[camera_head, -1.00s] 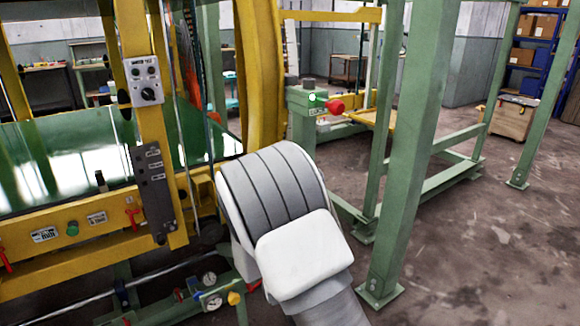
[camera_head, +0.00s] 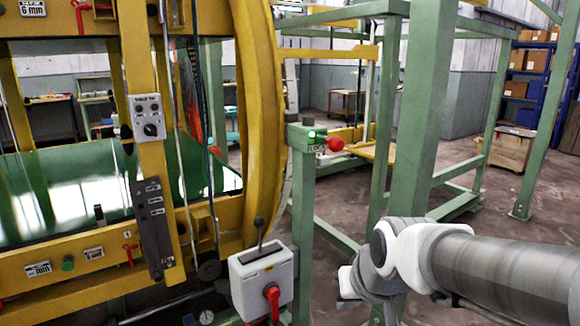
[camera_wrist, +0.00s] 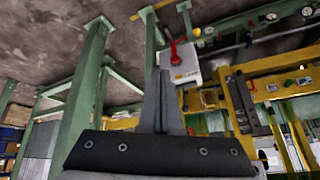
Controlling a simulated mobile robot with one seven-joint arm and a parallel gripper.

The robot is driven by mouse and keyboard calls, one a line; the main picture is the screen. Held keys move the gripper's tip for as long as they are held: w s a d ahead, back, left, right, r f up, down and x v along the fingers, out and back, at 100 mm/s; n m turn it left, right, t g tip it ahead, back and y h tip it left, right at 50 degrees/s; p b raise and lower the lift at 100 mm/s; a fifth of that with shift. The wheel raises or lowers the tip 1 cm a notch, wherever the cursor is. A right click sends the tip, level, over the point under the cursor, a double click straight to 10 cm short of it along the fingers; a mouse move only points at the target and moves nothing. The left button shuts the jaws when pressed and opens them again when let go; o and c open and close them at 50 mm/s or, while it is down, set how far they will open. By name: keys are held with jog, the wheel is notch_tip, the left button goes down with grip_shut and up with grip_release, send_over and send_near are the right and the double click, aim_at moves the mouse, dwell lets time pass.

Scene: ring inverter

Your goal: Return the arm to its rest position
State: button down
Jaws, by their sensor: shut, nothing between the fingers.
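My arm (camera_head: 480,265) reaches in from the right edge of the head view, its white and grey joints at the lower right. The wrist view shows my gripper (camera_wrist: 164,78) with its two grey fingers together and nothing between them. In the head view I cannot make out the fingers. The arm's visible end hangs in front of the green posts, to the right of a grey lever box (camera_head: 262,283). That box, with its red handle, also shows upside down beyond the fingertips in the wrist view (camera_wrist: 187,66); the fingers look apart from it.
The yellow ring machine (camera_head: 262,130) with a green bed fills the left. A green post (camera_head: 412,130) stands close behind my arm. A short green post carries a red knob (camera_head: 334,144). Open floor (camera_head: 545,240) lies at the right; a wooden crate (camera_head: 508,150) stands farther back.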

jog(key=s+d+r+h, duration=0.1)
jog(key=s+d+r, duration=0.25)
jog(key=s, duration=0.75)
notch_tip(320, 180, up, 16)
jog(key=s+d+p, duration=0.1)
jog(key=p, duration=1.5)
jog(key=shift+m, duration=0.3)
jog(key=shift+f, duration=0.15)
